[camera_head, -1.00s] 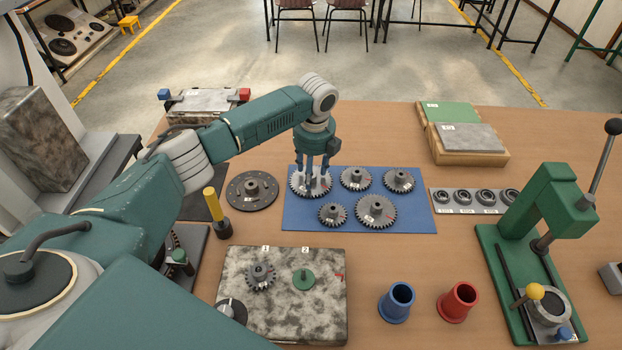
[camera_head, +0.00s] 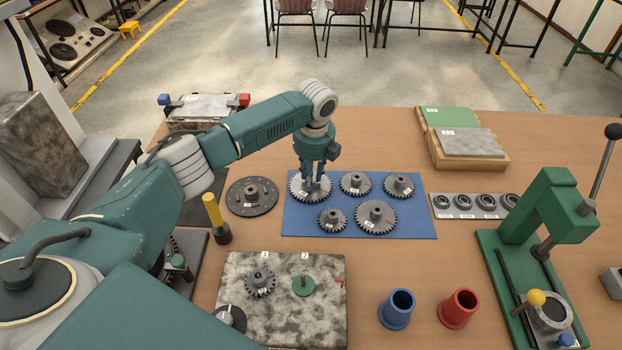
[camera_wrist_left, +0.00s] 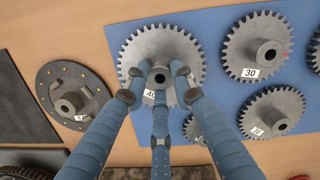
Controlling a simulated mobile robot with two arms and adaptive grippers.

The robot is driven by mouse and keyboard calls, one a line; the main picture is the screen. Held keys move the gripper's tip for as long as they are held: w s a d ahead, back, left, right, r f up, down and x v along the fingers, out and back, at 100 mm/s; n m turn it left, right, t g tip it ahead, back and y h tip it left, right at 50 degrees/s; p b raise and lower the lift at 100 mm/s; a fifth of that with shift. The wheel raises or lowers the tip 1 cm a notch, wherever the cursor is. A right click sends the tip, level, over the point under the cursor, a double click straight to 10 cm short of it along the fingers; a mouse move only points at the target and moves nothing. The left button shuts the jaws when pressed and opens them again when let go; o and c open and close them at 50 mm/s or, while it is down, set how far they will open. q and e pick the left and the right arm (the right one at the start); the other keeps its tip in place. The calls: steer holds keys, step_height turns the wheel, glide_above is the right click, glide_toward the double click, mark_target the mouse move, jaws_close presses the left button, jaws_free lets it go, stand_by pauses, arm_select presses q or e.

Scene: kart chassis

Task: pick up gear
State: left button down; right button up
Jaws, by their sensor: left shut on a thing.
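Several grey gears lie on a blue mat (camera_head: 410,222) on the wooden table. My left gripper (camera_head: 313,183) is over the gear at the mat's back left corner (camera_head: 297,192), its fingers pointing down. In the left wrist view the three blue fingers (camera_wrist_left: 160,80) are closed around the hub of this large gear (camera_wrist_left: 135,50), which bears a label that seems to read 40. The gear appears to lie flat on the mat. Another gear (camera_head: 355,183), labelled 30 in the left wrist view (camera_wrist_left: 256,50), lies to its right. My right gripper is not in view.
A dark round flange (camera_head: 251,196) lies left of the mat. Blue (camera_head: 397,309) and red (camera_head: 458,308) cups and a green press (camera_head: 545,210) stand to the right.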

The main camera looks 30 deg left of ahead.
arm_select(q)
step_height(320, 180, up, 20)
steer(key=b, duration=0.2)
steer(key=shift+d, duration=0.1)
stand_by(0.7)
